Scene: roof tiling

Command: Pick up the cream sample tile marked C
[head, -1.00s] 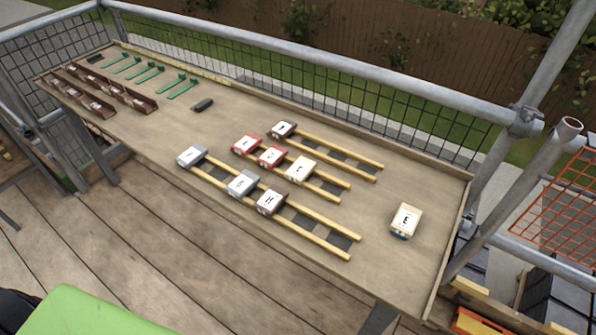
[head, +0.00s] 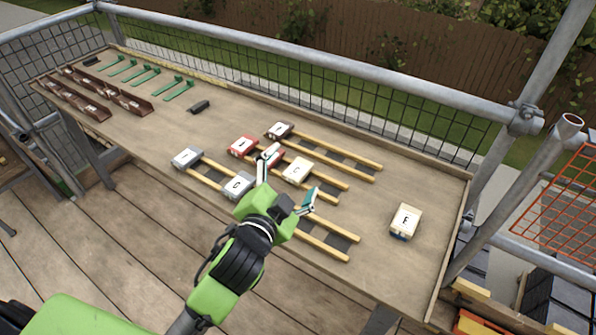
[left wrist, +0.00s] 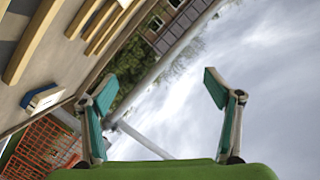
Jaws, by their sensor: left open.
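The cream tile marked C (head: 298,170) lies on the middle pair of wooden rails, at the right of two red tiles. My left gripper (head: 288,180) is open and empty. Its arm reaches in from below, and in the head view its fingers show on either side of the near part of the C tile; its height above the tile is hard to tell. In the left wrist view the open fingers (left wrist: 158,90) have only sky and railing between them, and the C tile cannot be made out there. My right gripper is not in view.
Another cream tile (head: 405,221) lies alone at the right. Red tiles (head: 241,146), a dark tile (head: 279,131) and grey tiles (head: 187,158) lie on the wooden rails. Green brackets (head: 145,75) and brown channels (head: 100,92) are at the far left. A mesh guardrail borders the back.

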